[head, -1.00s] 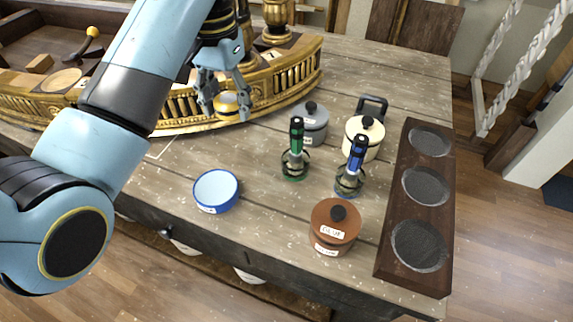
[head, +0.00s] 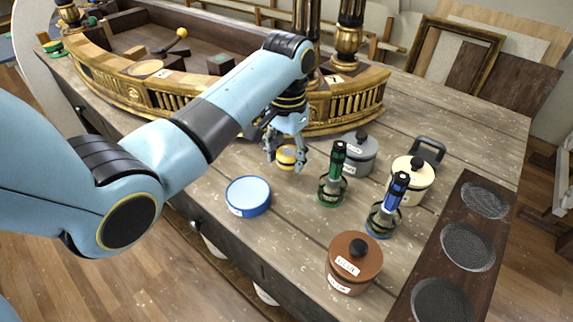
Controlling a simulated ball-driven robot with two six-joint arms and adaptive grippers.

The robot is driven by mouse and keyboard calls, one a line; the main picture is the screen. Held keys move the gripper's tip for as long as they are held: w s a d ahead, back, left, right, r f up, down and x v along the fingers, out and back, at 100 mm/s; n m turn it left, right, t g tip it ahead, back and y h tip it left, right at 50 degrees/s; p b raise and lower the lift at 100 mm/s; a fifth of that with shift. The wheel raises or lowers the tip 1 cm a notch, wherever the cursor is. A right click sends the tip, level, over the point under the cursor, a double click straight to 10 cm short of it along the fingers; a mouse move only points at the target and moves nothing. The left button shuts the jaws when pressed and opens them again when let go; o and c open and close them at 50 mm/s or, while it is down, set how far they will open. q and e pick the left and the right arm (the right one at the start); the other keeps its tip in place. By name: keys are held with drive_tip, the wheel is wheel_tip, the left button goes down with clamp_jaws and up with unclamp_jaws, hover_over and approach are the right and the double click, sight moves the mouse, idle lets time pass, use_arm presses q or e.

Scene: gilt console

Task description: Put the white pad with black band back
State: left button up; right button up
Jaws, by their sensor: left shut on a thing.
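My left gripper (head: 286,150) is shut on a small round thing with yellow-gold and dark bands (head: 287,157). The gripper points down over the table, between the blue-rimmed tin and the green-based tool. Whether the held thing touches the tabletop is hard to tell. I cannot make out a white pad with a black band for certain; the held thing looks yellow rather than white. My right gripper is not in view.
The blue-rimmed tin (head: 248,196) is left of the gripper. Green (head: 333,185) and blue (head: 388,210) tools stand right. Grey (head: 361,157), cream (head: 412,180) and brown (head: 353,262) lidded pots stand around them. A dark rack (head: 462,205) with round wells lies at the right edge.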

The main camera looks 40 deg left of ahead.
sight(286, 174)
use_arm(q)
drive_tip(key=shift+w+a+f, duration=0.85)
drive_tip(key=shift+w, duration=0.05)
drive_tip(key=shift+f, duration=1.9)
drive_tip(key=o, duration=1.2)
drive_tip(key=shift+f, duration=0.1)
wheel_tip(286, 174, up, 12)
drive_tip(key=shift+r, duration=0.15)
